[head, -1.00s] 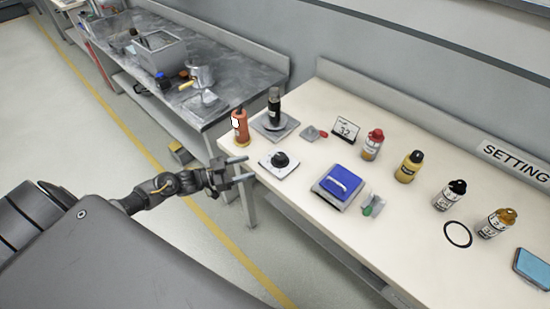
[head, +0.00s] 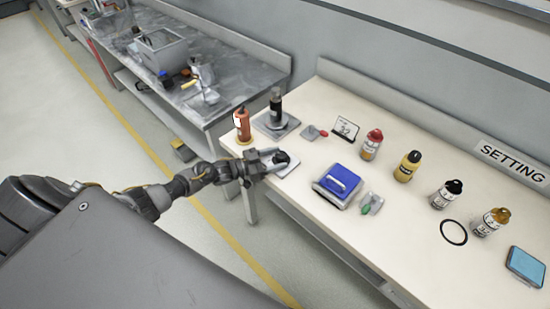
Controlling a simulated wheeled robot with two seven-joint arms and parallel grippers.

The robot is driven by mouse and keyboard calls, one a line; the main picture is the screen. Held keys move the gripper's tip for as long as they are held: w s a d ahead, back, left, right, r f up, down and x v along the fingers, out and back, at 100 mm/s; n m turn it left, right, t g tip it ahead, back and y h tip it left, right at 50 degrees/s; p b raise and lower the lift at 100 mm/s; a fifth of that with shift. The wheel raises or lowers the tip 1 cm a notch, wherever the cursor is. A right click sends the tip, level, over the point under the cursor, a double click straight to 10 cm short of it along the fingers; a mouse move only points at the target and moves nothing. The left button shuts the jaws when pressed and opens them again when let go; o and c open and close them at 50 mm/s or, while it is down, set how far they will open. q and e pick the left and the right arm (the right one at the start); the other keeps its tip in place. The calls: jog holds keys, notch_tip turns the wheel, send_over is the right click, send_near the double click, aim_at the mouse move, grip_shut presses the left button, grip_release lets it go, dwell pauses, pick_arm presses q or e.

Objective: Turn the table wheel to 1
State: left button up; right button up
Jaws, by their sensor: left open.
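The table wheel is a black knob (head: 281,157) on a white square plate (head: 287,171) near the left front edge of the cream table. My left gripper (head: 276,160) is open at the knob, with its fingers around or just beside it; I cannot tell whether they touch. The gripper hides part of the plate and its markings. A small white sign (head: 345,129) with dark figures stands behind; its text is too small to read surely. My right gripper is not in view.
A blue-topped box (head: 340,181) sits to the right.

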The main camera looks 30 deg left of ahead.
pick_arm(q)
jog(key=c, duration=1)
jog(key=shift+s+d+r+n+t+y+p, duration=0.2)
jog(key=shift+n+t+y+p, duration=0.45)
jog(key=shift+p, duration=0.3)
jog(key=n+t+y+p, duration=0.1)
jog(key=n+y+p, duration=0.1)
jog(key=y, duration=0.1)
jog(key=shift+d+t, duration=0.2)
jog(key=shift+t, duration=0.15)
jog(key=n+y, duration=0.1)
jog(key=n+t+y+p, duration=0.1)
jog(key=y, duration=0.1)
jog(key=shift+s+d+f, duration=0.1)
jog(key=shift+d, duration=0.1)
jog(key=shift+d+f+n+t+y, duration=0.15)
jog(key=shift+n+t+y, duration=0.15)
jog(key=shift+n+y, duration=1.15)
jog(key=shift+y, duration=0.6)
jog(key=o, duration=1)
jog(key=shift+s, duration=0.1)
